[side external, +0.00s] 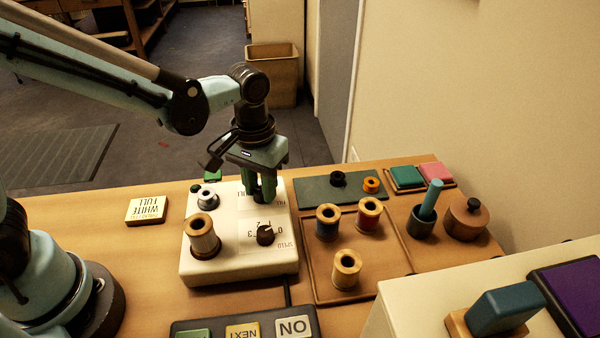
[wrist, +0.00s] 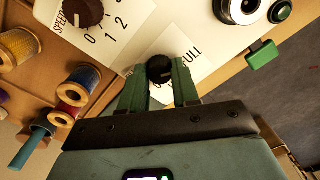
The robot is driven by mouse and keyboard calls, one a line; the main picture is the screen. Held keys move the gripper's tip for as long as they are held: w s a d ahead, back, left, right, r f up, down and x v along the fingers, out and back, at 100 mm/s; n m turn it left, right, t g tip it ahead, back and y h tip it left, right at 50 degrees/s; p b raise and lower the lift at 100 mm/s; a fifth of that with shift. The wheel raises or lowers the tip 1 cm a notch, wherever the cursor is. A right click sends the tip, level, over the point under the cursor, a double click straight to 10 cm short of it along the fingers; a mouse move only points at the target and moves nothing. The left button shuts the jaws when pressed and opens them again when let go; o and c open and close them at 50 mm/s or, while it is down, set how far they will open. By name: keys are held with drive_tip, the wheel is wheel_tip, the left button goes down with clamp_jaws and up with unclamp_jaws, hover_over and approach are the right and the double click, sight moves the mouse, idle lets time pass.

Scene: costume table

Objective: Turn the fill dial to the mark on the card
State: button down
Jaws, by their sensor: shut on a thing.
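The fill dial (wrist: 159,68) is a black round knob on a white panel, with "FULL" printed to its right in the wrist view. My gripper (wrist: 157,82) is shut on it, one green finger on each side. A pale pointer line shows on the knob, partly hidden by the fingers. In the side view my gripper (side external: 262,196) points straight down at the back of the white machine (side external: 225,272) and hides the fill dial.
The speed dial (side external: 265,235), numbered, sits in front of my gripper. A tray (side external: 312,285) with spools is at the right. A button box (side external: 262,323) is in front.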

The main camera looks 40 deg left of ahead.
drive_tip(key=c, duration=0.8)
unclamp_jaws()
drive_tip(key=shift+r, duration=0.15)
wheel_tip(320, 180, up, 12)
drive_tip(key=shift+f, duration=0.1)
drive_tip(key=s+a+f+t, duration=0.1)
drive_tip(key=a+t, duration=0.1)
drive_tip(key=a, duration=0.1)
drive_tip(key=s+a+f+m+t, duration=0.1)
drive_tip(key=s+a+t, duration=0.1)
drive_tip(key=a, duration=0.2)
drive_tip(key=s+a+f+t, duration=0.1)
drive_tip(key=s+a+t, duration=0.1)
drive_tip(key=a+t, duration=0.1)
drive_tip(key=shift+s+a+f+m, duration=0.15)
drive_tip(key=shift+a+f+m, duration=0.15)
drive_tip(key=shift+f, duration=0.1)
